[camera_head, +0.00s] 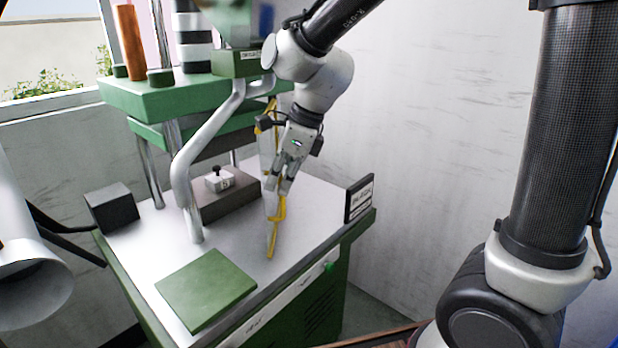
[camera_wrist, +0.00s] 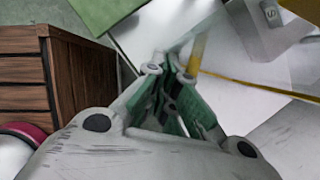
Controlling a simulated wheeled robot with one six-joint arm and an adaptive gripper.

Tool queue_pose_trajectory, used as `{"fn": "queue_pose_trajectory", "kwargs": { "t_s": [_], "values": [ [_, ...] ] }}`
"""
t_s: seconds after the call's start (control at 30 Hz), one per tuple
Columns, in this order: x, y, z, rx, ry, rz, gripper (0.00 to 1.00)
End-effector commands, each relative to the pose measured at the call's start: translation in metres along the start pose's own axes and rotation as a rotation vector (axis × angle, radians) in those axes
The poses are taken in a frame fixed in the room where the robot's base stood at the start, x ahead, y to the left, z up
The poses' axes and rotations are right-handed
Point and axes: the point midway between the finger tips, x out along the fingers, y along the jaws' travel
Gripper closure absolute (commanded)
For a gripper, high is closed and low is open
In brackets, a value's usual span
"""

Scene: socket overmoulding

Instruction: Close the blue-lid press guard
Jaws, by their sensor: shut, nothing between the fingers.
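The press (camera_head: 165,98) is a green machine with steel columns, on a white-topped green stand. A clear guard panel with yellow edging (camera_head: 278,210) stands at the right side of the press, seen nearly edge-on and swung out toward the table's front. No blue lid can be made out on it. My gripper (camera_head: 281,186) points down at the panel, close beside its yellow edge; whether it touches is unclear. Its fingers are shut with nothing between them. In the wrist view the fingers (camera_wrist: 172,68) are beside a yellow strip (camera_wrist: 196,54). My gripper hides part of the panel.
A small block with a black knob (camera_head: 219,180) sits on the press bed. A green plate (camera_head: 206,289) lies at the table's front, a black box (camera_head: 111,207) at left, and a dark sign (camera_head: 358,198) at the right edge. A wooden crate (camera_wrist: 80,85) shows in the wrist view.

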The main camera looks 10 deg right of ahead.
Motion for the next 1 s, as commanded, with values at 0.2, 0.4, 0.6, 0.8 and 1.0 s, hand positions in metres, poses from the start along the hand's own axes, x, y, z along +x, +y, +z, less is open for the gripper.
{"fn": "queue_pose_trajectory", "kwargs": {
  "t_s": [0.2, 0.4, 0.6, 0.8, 1.0],
  "values": [
    [0.018, 0.002, 0.043, 0.028, 0.001, -0.010, 1.00],
    [0.030, -0.002, 0.073, 0.029, 0.001, -0.010, 1.00],
    [0.037, -0.007, 0.090, 0.030, 0.002, -0.011, 1.00],
    [0.040, -0.010, 0.099, 0.031, 0.002, -0.011, 1.00],
    [0.041, -0.011, 0.100, 0.031, 0.002, -0.011, 1.00]
  ]
}}
